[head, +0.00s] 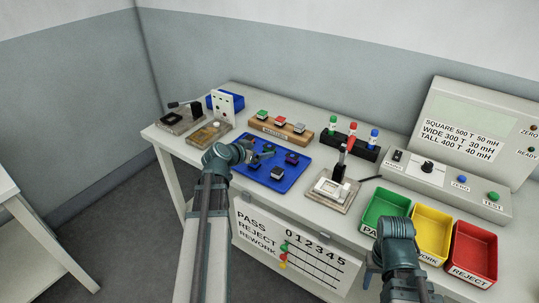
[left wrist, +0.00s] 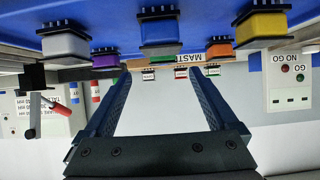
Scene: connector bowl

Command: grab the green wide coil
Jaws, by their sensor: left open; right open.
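Purple (left wrist: 105,60), orange (left wrist: 220,50), yellow (left wrist: 262,27) and grey (left wrist: 65,45) coils stand close together on the mat. A lever fixture (head: 332,190) stands right of it. Green (head: 378,202), yellow (head: 442,223) and red (head: 480,240) bins sit at the front right.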

